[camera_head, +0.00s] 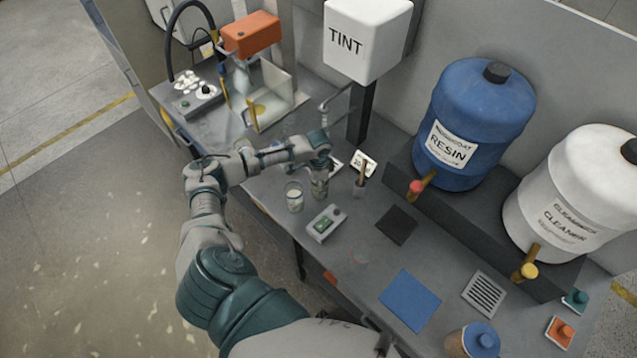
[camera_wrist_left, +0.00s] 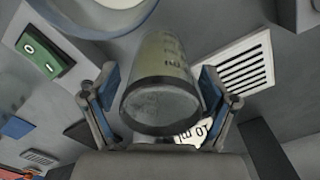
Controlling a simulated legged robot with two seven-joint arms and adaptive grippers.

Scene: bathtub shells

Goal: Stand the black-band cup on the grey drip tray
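The black-band cup (camera_wrist_left: 165,65) is a clear, greenish cup with a dark band around its rim; in the head view the cup (camera_head: 319,188) is under my left gripper (camera_head: 319,166). In the wrist view my left gripper (camera_wrist_left: 160,90) has a blue-padded finger on each side of the cup. A narrow gap shows at the left pad; the right pad is very close, and I cannot tell whether it touches. A grey slatted drip tray (camera_head: 485,293) lies in front of the cleaner drum. My right gripper is not in view.
Another clear cup (camera_head: 293,197) stands just left of the held-over spot, beside a scale (camera_head: 326,223). A second slatted tray (camera_wrist_left: 232,65) lies close by. A dark mat (camera_head: 397,224) and blue mat (camera_head: 410,300) lie flat. Resin (camera_head: 470,120) and cleaner (camera_head: 575,190) drums stand behind.

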